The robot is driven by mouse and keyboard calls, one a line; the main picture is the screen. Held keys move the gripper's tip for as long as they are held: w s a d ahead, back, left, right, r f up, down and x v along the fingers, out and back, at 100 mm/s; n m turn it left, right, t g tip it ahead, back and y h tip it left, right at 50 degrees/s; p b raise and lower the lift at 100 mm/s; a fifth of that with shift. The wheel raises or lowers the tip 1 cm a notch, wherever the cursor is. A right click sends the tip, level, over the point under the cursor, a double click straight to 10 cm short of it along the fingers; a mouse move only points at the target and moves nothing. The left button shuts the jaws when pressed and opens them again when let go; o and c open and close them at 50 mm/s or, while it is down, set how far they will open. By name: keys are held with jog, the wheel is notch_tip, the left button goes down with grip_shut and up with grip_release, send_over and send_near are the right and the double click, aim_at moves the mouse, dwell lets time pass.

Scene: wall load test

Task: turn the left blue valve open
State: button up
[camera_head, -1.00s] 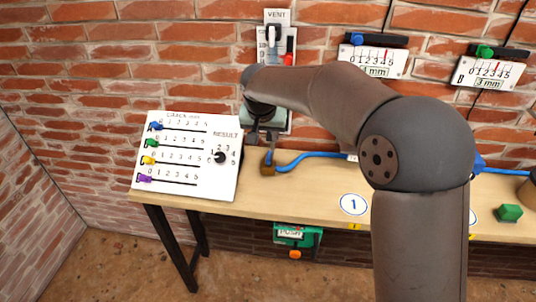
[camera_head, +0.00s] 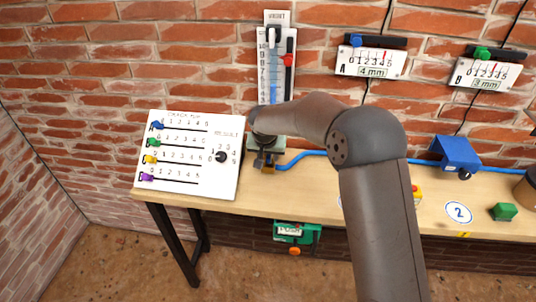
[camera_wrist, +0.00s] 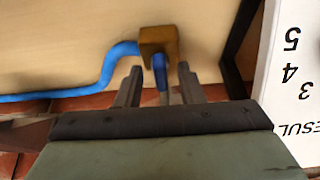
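The left valve is a brass-brown block (camera_wrist: 158,42) with a short blue handle (camera_wrist: 160,72) in the wrist view; a blue hose (camera_wrist: 72,92) joins it from the left. The handle points down in the picture, toward my gripper. My gripper (camera_wrist: 159,86) is open, one finger on each side of the handle, with visible gaps to both. Whether the fingers reach the handle's depth I cannot tell. In the head view my gripper (camera_head: 264,160) is low over the table by the brass block (camera_head: 268,170), partly covering it; the handle is not clear there.
A white result board (camera_head: 190,180) with coloured sliders stands close left of my gripper. A blue box (camera_head: 456,153) and a green block (camera_head: 503,212) are at the right of the table (camera_head: 330,200). A green device (camera_head: 296,233) hangs below the front edge.

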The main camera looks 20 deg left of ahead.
grip_shut()
jog(key=shift+d+n, duration=0.1)
jog(key=shift+n, duration=0.3)
jog(key=n, duration=0.1)
jog(key=n+y, duration=0.1)
jog(key=n+g, duration=0.1)
jog(key=n, duration=0.1)
jog(key=shift+w+d+y+b, duration=0.15)
jog(key=shift+d+y+b, duration=0.15)
jog(key=n, duration=0.3)
jog(key=n+g+y, duration=0.1)
jog(key=shift+w+d+n+p, duration=0.2)
jog(key=shift+w+n+p, duration=0.1)
jog(key=shift+p, duration=0.1)
jog(key=n, duration=0.1)
jog(key=n+g, duration=0.1)
jog(key=n, duration=0.1)
jog(key=n+y, duration=0.1)
jog(key=shift+w+g, duration=0.25)
jog(key=shift+g, duration=0.15)
jog(key=n, duration=0.2)
jog(key=n+g, duration=0.1)
jog(key=n, duration=0.1)
jog(key=shift+w+g+p, duration=0.2)
jog(key=shift+g+p, duration=0.1)
jog(key=shift+d+n, duration=0.1)
jog(key=shift+n, duration=0.3)
